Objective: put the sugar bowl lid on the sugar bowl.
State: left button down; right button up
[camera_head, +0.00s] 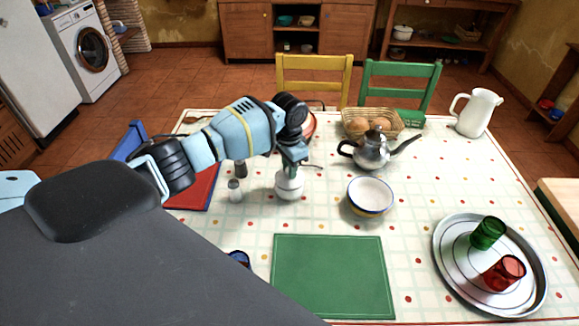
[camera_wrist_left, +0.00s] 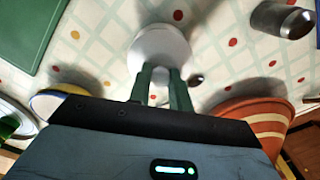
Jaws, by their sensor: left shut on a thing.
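My left gripper (camera_head: 291,170) points down over the table, shut on the small white sugar bowl lid (camera_head: 289,174). Its fingers (camera_wrist_left: 160,88) pinch the lid's middle from above, and the lid shows as a pale round disc (camera_wrist_left: 160,45) in the left wrist view. The white rounded sugar bowl (camera_head: 289,192) appears directly beneath the lid in the head view, mostly covered by it. I cannot tell whether the lid rests on the rim or is slightly above it. My right gripper is not in view.
A blue-rimmed bowl (camera_head: 370,196) and metal teapot (camera_head: 372,152) stand to the right. An orange striped bowl (camera_wrist_left: 250,118) is near the gripper. A green mat (camera_head: 333,276) lies in front; a tray (camera_head: 447,275) with two glasses is front right.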

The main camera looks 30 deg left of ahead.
pick_arm(q)
jog(key=shift+f, duration=0.3)
dwell(0.5)
jog(key=c, duration=1.2)
grip_release()
notch_tip(320, 180, up, 8)
jog(key=shift+f+p, duration=0.1)
jog(key=shift+p, duration=0.3)
jog(key=shift+s, duration=0.1)
